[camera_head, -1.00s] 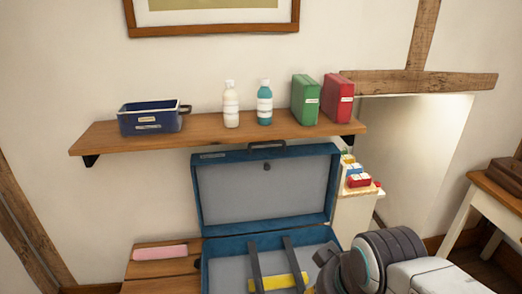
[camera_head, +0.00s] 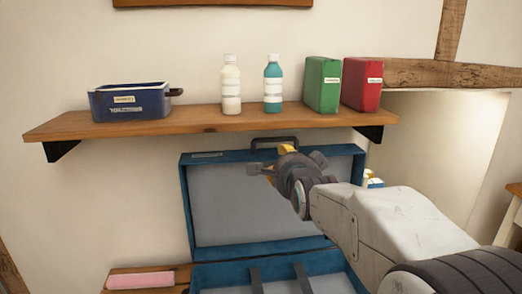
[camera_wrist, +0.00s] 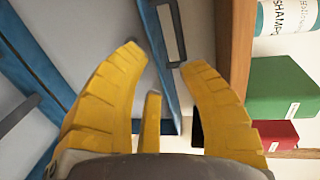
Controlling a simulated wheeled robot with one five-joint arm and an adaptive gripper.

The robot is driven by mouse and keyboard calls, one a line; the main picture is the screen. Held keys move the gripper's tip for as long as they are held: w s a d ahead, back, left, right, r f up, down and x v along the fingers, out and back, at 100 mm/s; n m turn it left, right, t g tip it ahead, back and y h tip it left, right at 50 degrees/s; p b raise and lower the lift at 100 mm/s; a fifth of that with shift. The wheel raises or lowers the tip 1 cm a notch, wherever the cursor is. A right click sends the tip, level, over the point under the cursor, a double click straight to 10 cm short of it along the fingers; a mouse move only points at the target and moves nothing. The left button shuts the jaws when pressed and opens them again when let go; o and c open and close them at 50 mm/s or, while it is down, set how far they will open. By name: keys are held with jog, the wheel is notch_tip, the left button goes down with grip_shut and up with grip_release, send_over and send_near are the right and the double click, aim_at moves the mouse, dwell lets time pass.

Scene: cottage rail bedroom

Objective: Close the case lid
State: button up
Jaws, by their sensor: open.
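The blue case stands open, its lid (camera_head: 186,215) upright against the wall side, with a grey lining and a dark handle (camera_head: 272,144) on its top edge. The case's bottom part (camera_head: 215,275) shows only partly at the lower edge, with dark straps inside. My gripper (camera_head: 268,163) is in front of the lid's upper part, below the handle. In the wrist view my gripper (camera_wrist: 164,60) has its yellow fingers spread and empty, with the lid's blue edge (camera_wrist: 152,45) and the handle (camera_wrist: 180,35) beyond them. I cannot tell whether a finger touches the lid.
A wooden shelf (camera_head: 210,121) runs just above the lid. It holds a blue tin (camera_head: 130,103), a white bottle (camera_head: 231,88), a teal bottle (camera_head: 273,85), a green box (camera_head: 322,84) and a red box (camera_head: 361,83). A pink item (camera_head: 140,279) lies left of the case.

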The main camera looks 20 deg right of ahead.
aim_at(270, 141)
jog(key=r+x, duration=0.1)
jog(key=x, duration=0.4)
jog(key=p+x, duration=0.1)
jog(key=x, duration=0.4)
jog(key=r+x, duration=0.1)
jog(key=x, duration=0.4)
jog(key=shift+w+d+r+p, duration=0.1)
jog(key=shift+w+r+p, duration=0.2)
jog(key=shift+w+r, duration=0.05)
jog(key=shift+x, duration=0.9)
jog(key=shift+c, duration=0.2)
grip_shut()
